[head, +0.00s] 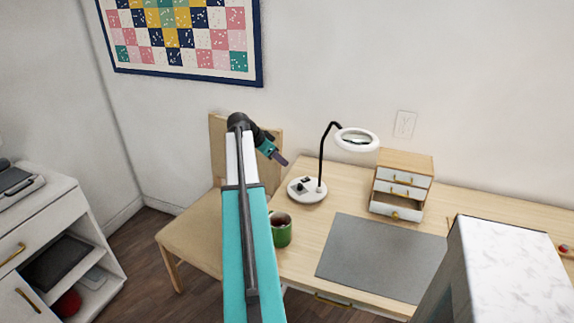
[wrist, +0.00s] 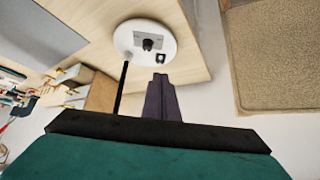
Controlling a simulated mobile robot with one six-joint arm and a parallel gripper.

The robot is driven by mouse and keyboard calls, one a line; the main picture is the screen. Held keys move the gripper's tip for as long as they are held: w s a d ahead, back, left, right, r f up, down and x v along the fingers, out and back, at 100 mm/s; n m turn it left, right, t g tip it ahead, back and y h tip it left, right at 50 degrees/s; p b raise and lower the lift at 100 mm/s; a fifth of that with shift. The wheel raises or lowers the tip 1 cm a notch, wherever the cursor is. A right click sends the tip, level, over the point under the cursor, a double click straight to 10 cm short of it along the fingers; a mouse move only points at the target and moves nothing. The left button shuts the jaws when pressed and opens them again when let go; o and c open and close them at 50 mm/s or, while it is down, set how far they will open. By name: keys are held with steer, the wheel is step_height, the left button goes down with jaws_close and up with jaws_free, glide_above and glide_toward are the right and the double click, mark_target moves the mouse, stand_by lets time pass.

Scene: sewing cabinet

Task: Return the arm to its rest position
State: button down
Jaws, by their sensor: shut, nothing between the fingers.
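My gripper (head: 281,159) is at the end of my stretched-out arm, in the air between the chair and the lamp in the head view. Its dark fingers are together, with nothing between them. In the wrist view the shut fingers (wrist: 160,85) point towards the white lamp base (wrist: 146,45), with a visible gap to the chair. My teal and white arm runs up the middle of the head view and hides part of the chair and the table's left end.
A tan chair (head: 190,236) stands left of the wooden table (head: 313,228). On the table are a green mug (head: 282,236) beside my arm, a magnifier lamp (head: 307,196), a grey mat (head: 375,258) and a small drawer box (head: 405,163) with its bottom drawer out. A white cabinet (head: 65,215) stands at left.

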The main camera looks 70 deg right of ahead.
steer(key=shift+w+a+r, duration=0.2)
steer(key=shift+a, duration=0.05)
stand_by(0.5)
